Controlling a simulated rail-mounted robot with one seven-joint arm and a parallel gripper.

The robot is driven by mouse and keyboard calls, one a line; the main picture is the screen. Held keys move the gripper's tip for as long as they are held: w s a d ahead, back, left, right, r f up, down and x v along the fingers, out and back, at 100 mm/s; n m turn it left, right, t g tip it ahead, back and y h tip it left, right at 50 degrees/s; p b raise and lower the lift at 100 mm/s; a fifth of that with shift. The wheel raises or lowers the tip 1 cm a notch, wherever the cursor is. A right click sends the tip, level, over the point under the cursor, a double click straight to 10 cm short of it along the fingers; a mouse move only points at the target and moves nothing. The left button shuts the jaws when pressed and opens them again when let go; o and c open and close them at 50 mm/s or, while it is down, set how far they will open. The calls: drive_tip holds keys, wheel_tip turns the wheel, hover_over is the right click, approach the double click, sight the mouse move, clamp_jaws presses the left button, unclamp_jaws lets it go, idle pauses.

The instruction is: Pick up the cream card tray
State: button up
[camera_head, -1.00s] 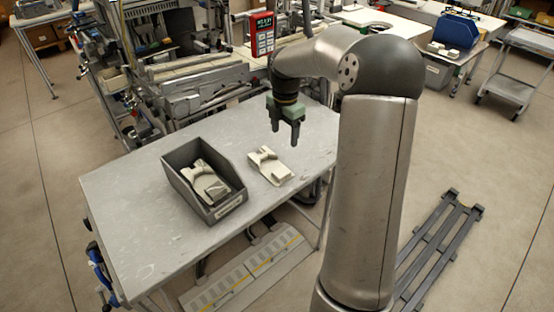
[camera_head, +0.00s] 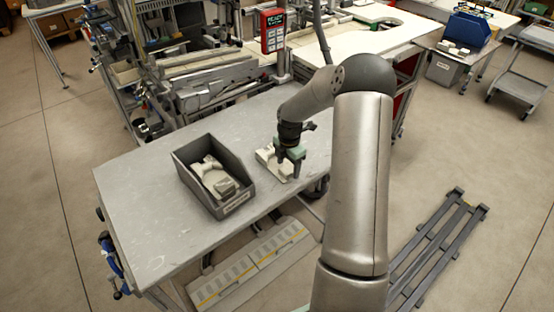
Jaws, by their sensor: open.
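A cream card tray (camera_head: 265,156) lies flat on the grey table, to the right of a dark grey bin. My gripper (camera_head: 287,175) is open and points down at the tray, low over its right part. The fingers cover part of the tray, and I cannot tell whether they touch it. More cream trays (camera_head: 217,178) lie inside the bin.
The dark grey bin (camera_head: 184,172) with a label on its front stands on the grey table (camera_head: 140,205). The table's left part is clear. A machine frame and a red display (camera_head: 273,31) stand behind the table.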

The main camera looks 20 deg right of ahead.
drive_tip(key=shift+f, duration=0.6)
drive_tip(key=c, duration=1.2)
